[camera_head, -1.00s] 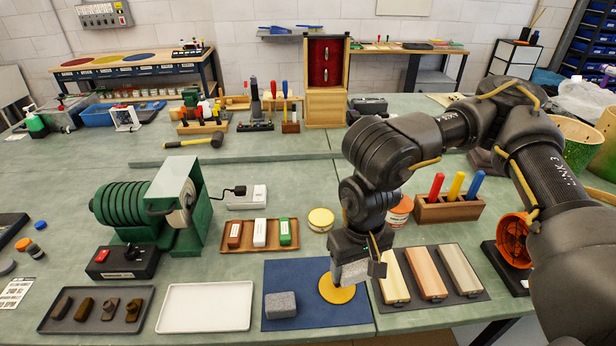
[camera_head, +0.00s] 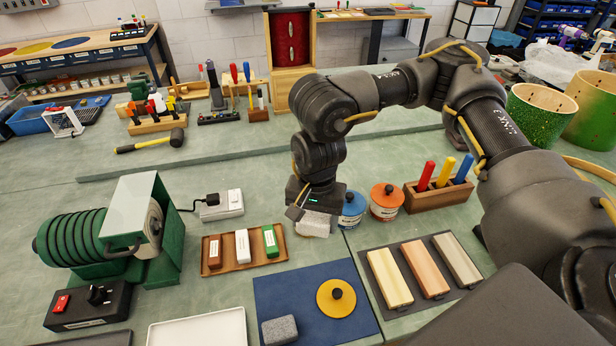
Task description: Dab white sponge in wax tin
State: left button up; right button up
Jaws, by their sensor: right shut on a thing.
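My right gripper (camera_head: 314,208) points down and is shut on a whitish sponge (camera_head: 316,226). The open wax tin is hidden here, behind or under the sponge and gripper; I cannot tell whether the sponge touches wax. A round yellow lid (camera_head: 336,298) with a black knob lies on the blue mat (camera_head: 300,292). My left gripper is not in view.
A blue tin (camera_head: 352,210) and an orange tin (camera_head: 385,203), both lidded, stand right of the sponge. A wooden tray (camera_head: 226,262) holds three bars. A grey block (camera_head: 279,330) is on the mat. The green grinder (camera_head: 110,235) stands left. Wooden strips (camera_head: 425,269) lie right.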

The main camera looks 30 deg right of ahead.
pick_arm(q)
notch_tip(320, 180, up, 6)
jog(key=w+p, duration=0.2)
jog(key=p, duration=0.3)
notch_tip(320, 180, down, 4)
jog(key=b, duration=0.4)
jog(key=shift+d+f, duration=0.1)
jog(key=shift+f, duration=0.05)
pick_arm(e)
jog(key=w+d+f+m, duration=0.2)
jog(key=w+m, duration=0.4)
jog(key=m, duration=0.9)
jog(key=w+d+f+m, duration=0.2)
jog(key=w+m, duration=0.3)
jog(key=m, duration=1.1)
jog(key=shift+w+d+f, duration=0.25)
jog(key=shift+w+f, duration=0.1)
jog(key=shift+f, duration=0.2)
